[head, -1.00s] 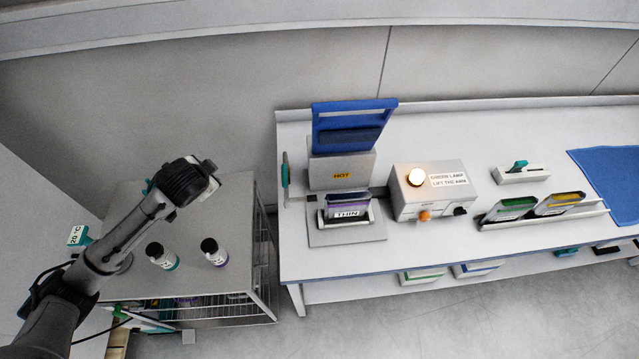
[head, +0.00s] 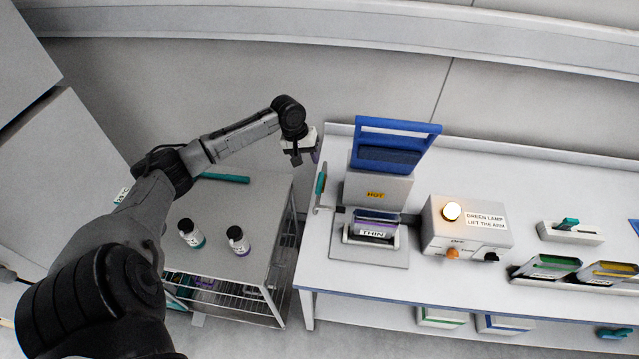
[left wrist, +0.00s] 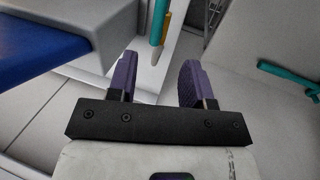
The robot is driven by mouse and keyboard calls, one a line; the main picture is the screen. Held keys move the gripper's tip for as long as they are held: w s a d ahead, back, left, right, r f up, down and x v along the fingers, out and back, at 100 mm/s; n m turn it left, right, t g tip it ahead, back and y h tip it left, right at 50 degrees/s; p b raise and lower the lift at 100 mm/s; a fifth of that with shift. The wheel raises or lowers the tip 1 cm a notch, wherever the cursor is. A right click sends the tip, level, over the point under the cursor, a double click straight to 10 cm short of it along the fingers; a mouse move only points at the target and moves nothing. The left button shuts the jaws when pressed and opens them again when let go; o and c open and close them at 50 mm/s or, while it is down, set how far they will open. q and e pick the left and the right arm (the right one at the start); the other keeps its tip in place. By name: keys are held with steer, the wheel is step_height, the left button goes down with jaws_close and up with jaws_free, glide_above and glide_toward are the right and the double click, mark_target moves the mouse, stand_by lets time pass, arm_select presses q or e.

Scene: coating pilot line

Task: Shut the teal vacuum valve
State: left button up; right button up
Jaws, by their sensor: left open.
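In the left wrist view a teal and orange upright piece (left wrist: 166,30) shows beyond the fingers, seemingly the same handle. My left gripper (head: 314,150) is open and empty, with purple fingers, just above and left of the handle in the head view. In the left wrist view the open fingers (left wrist: 158,75) do not enclose anything. My right gripper is out of view.
The press (head: 380,190) has its blue-handled lid raised. A lit lamp box (head: 465,228) stands to its right. Another teal lever (head: 568,224) sits on a white base farther right. A cart (head: 262,215) with two bottles and a teal bar (head: 225,178) stands left, across a gap.

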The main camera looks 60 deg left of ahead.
mark_target(318, 185)
arm_select(q)
steer(key=x, duration=1.2)
steer(key=shift+d+f, duration=0.1)
steer(key=shift+f, duration=0.1)
steer(key=shift+c, duration=0.3)
jaws_close()
